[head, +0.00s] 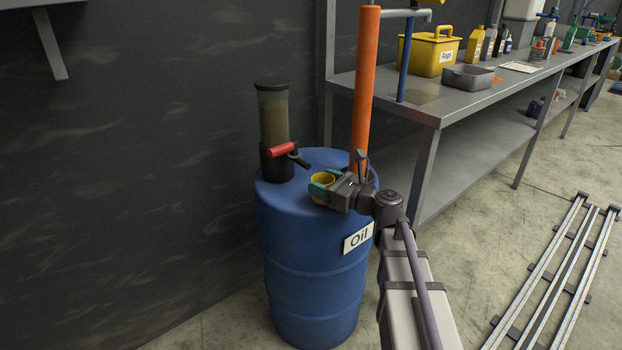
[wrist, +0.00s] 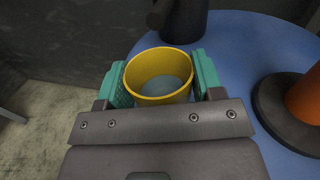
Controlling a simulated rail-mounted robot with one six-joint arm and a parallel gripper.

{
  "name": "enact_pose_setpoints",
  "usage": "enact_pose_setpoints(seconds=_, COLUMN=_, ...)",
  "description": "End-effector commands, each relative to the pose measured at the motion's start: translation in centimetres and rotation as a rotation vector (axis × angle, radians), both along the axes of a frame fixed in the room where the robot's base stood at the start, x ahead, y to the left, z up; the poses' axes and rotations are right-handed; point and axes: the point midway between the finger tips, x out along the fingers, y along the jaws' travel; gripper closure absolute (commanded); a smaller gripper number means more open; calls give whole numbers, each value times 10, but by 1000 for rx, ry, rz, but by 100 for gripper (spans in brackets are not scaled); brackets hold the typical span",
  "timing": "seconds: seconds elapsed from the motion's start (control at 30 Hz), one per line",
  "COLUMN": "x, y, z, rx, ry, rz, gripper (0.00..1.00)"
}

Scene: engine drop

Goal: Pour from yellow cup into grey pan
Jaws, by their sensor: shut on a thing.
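The yellow cup (head: 322,180) is upright over the top of the blue oil drum, by the dispenser's spout. My gripper (head: 325,187) is shut on it, with one green finger on each side. In the wrist view the yellow cup (wrist: 158,78) sits between the green pads of my gripper (wrist: 160,80), and its inside shows a greyish bottom or liquid; I cannot tell which. The grey pan (head: 468,77) is on the metal workbench at the upper right, well apart from my gripper.
The blue drum (head: 310,255) carries a dispenser (head: 273,125) with a red handle (head: 281,149). An orange post (head: 365,85) rises beside the cup. A yellow rags box (head: 430,52) and several bottles stand on the workbench (head: 425,108). Rails (head: 550,280) run along the floor at right.

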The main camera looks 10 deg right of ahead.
Motion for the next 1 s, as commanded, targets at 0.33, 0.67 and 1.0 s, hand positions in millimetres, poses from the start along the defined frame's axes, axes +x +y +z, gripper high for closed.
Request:
enact_pose_setpoints(seconds=0.33, x=-80, y=-69, z=0, rx=0, ry=0, rz=-4, gripper=68)
enact_pose_setpoints(seconds=0.67, x=-102, y=-90, z=0, rx=0, ry=0, rz=0, gripper=68)
enact_pose_setpoints(seconds=1.0, x=-102, y=-90, z=0, rx=0, ry=0, rz=0, gripper=56)
